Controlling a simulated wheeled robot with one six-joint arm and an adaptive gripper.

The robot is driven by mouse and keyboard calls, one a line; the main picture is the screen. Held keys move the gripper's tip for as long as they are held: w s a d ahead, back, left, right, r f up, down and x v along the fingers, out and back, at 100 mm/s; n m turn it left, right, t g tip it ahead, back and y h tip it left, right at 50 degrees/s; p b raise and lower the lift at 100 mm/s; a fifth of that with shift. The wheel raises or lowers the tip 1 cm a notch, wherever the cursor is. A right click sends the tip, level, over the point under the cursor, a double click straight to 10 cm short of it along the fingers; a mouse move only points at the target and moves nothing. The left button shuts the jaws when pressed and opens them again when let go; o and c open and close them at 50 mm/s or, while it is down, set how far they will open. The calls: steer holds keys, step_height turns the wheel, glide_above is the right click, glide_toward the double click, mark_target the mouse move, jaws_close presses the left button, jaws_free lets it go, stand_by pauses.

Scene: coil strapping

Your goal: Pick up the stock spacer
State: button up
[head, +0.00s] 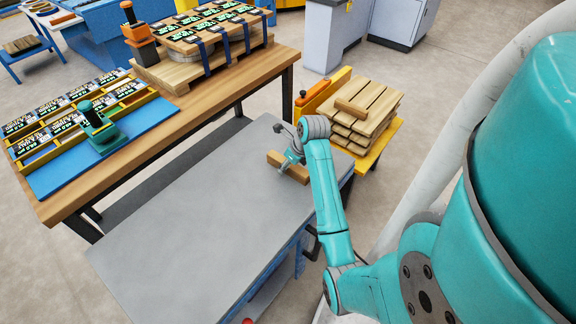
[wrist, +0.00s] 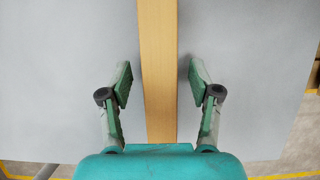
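The stock spacer, a plain wooden bar (head: 298,174), lies on the grey table top (head: 200,230) near its far right end. In the wrist view the bar (wrist: 157,50) runs from the top edge down to my gripper's body. My gripper (head: 288,160) is over the bar. In the wrist view my gripper (wrist: 160,82) is open, with one finger on each side of the bar and a visible gap on both sides. I cannot tell how far the fingertips are above the table. The near end of the bar is hidden behind my gripper's body.
A stack of slatted wooden boards (head: 368,118) with a similar wooden block (head: 350,107) on top stands on a yellow stand at right. A wooden workbench (head: 160,130) with labelled trays and tools stands behind the grey table. Most of the grey top is clear.

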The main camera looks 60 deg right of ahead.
jaws_close()
